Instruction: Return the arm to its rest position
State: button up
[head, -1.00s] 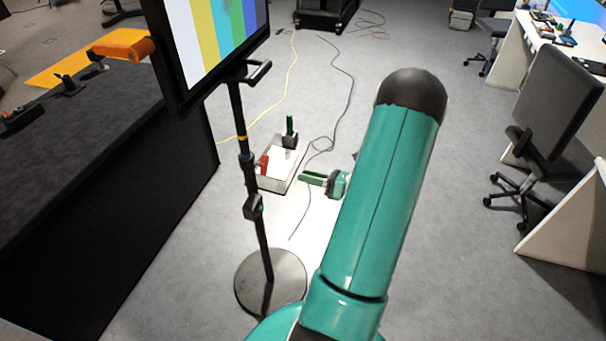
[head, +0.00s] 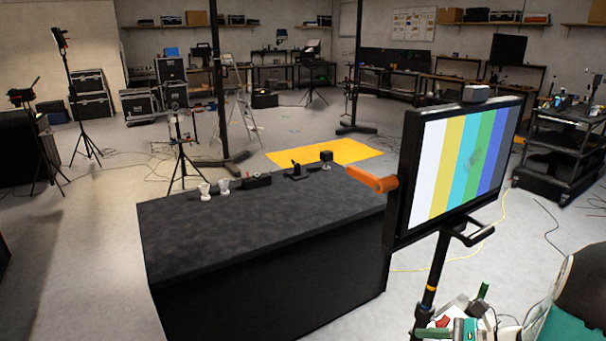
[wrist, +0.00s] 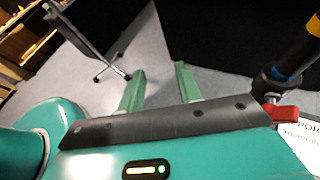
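My teal arm (head: 575,315) shows only in part at the bottom right corner of the head view, with its dark end cap. Green parts of my gripper (head: 465,331) show at the bottom edge there, close to the monitor's pole. In the wrist view my gripper (wrist: 160,68) has two green fingers standing apart, with bare floor seen between them. Nothing is held between them. A black pole and a red piece (wrist: 281,112) on a white lettered surface (wrist: 299,140) are close at the right of the wrist view.
A monitor with colour bars (head: 465,165) stands on a pole (head: 435,270) right of the dark table (head: 250,235). An orange arm-like piece (head: 371,179) juts from its left side. A black equipment cart (head: 553,155) stands at the back right.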

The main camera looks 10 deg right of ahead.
jog(key=s+a+r+n+g+h, duration=0.1)
jog(key=s+a+r+n+h, duration=0.2)
jog(key=a+r+n, duration=0.2)
jog(key=s+a+r+n+h, duration=0.2)
jog(key=a+r+n+h, duration=0.2)
jog(key=a+n, duration=0.4)
jog(key=s+a+r+n+g+h, duration=0.1)
jog(key=s+a+r+n+h, duration=0.2)
jog(key=n, duration=1)
jog(key=shift+s+a+r+g+h, duration=0.35)
jog(key=shift+a+r, duration=1.2)
jog(key=shift+a, duration=0.55)
